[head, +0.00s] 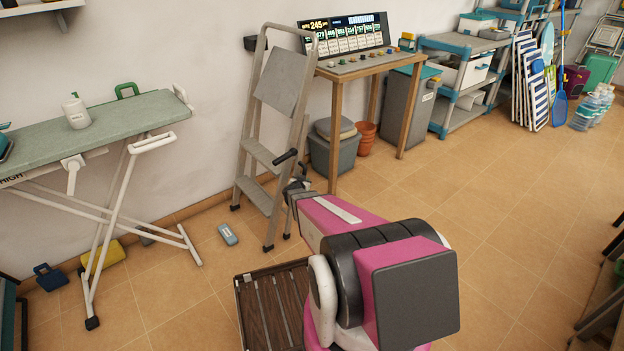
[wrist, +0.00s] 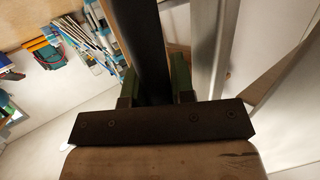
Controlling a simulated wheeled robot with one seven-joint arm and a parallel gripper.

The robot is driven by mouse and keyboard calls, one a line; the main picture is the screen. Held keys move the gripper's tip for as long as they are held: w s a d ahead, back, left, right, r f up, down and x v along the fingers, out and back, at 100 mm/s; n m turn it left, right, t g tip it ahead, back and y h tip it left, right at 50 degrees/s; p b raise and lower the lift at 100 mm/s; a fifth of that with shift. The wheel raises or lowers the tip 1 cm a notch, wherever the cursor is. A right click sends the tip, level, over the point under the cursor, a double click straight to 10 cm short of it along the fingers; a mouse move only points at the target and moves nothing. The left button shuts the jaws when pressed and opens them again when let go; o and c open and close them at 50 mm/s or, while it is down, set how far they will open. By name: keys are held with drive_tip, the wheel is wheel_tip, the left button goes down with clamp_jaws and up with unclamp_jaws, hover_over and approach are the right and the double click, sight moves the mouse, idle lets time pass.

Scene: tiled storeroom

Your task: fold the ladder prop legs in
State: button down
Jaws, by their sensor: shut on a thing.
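The grey stepladder (head: 252,110) stands upright by the wall in the head view, with flat steps and a grey panel near its top. Its feet are on the floor and its legs appear close together; the prop legs are largely hidden. My gripper (head: 296,181) is at the ladder's right side, low down. In the wrist view my gripper (wrist: 155,88) has its green fingers shut on a dark bar (wrist: 142,35). Pale ladder rails (wrist: 207,45) run just right of the bar. The contact is too small to make out in the head view.
An ironing board (head: 100,118) stands at the left. A wooden table (head: 365,65) with a display is right behind the ladder. A blue-grey object (head: 228,234) lies on the floor left of the ladder, and a dark slatted piece (head: 262,305) lies in front.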

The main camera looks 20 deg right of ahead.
drive_tip(key=shift+s+a+r+g+y, duration=0.15)
drive_tip(key=shift+s+a, duration=0.05)
drive_tip(key=shift+a, duration=0.35)
drive_tip(key=shift+s+a+r+g+y, duration=0.1)
drive_tip(key=shift+s+a+y, duration=0.15)
drive_tip(key=shift+a, duration=0.3)
drive_tip(key=shift+s+a+r+g+y, duration=0.1)
drive_tip(key=shift+s+a+r+g, duration=0.1)
drive_tip(key=shift+a, duration=0.35)
drive_tip(key=c, duration=1.2)
unclamp_jaws()
drive_tip(key=shift+a, duration=0.15)
drive_tip(key=shift+c, duration=0.2)
drive_tip(key=v, duration=1)
drive_tip(key=shift+s, duration=0.35)
drive_tip(key=shift+a+r, duration=0.1)
drive_tip(key=shift+a, duration=0.05)
